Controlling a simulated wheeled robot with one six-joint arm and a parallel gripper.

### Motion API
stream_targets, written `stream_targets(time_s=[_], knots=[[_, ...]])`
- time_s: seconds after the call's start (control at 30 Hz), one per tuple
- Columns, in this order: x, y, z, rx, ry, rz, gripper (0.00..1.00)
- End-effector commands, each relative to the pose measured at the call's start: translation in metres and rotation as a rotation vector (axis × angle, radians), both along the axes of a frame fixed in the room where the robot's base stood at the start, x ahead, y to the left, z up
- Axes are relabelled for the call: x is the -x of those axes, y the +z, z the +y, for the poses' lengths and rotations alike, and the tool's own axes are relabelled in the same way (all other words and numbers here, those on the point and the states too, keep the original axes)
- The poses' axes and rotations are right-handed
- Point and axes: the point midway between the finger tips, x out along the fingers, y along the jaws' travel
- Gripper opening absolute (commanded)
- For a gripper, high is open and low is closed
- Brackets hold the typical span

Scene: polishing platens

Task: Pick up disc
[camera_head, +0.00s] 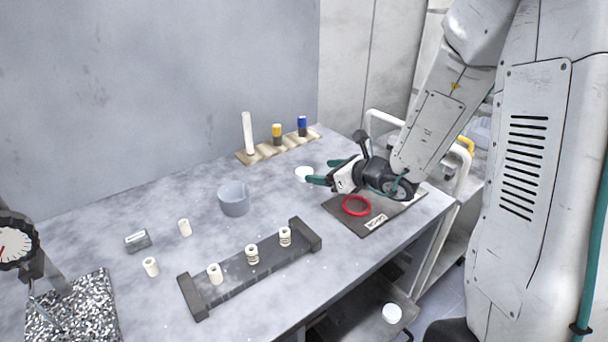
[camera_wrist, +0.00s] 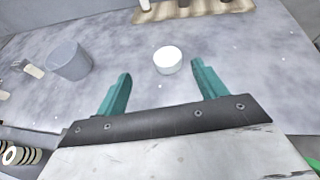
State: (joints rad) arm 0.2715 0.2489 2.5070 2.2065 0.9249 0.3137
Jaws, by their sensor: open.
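A small white disc (camera_head: 304,174) lies flat on the grey table, near the back right. In the wrist view the white disc (camera_wrist: 168,60) sits beyond and between the two fingers, touching neither. My gripper (camera_head: 322,172) has teal fingers and reaches in from the right, just right of the disc. In the wrist view my gripper (camera_wrist: 160,85) is open and empty, its fingers spread wider than the disc.
A grey cup (camera_head: 234,199) stands left of the disc. A wooden rack (camera_head: 262,155) with upright bottles is behind. A dark mat (camera_head: 378,219) with a red ring (camera_head: 356,205) lies right. A dark rail (camera_head: 232,286) holds small white cylinders in front.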

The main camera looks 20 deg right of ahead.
Motion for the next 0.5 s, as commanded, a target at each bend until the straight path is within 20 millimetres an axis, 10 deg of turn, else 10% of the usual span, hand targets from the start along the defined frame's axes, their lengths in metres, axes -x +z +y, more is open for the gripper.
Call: stream_targets(time_s=[0.5], knots=[[-0.048, -0.036, 0.016, -0.016, -0.033, 0.015, 0.70]])
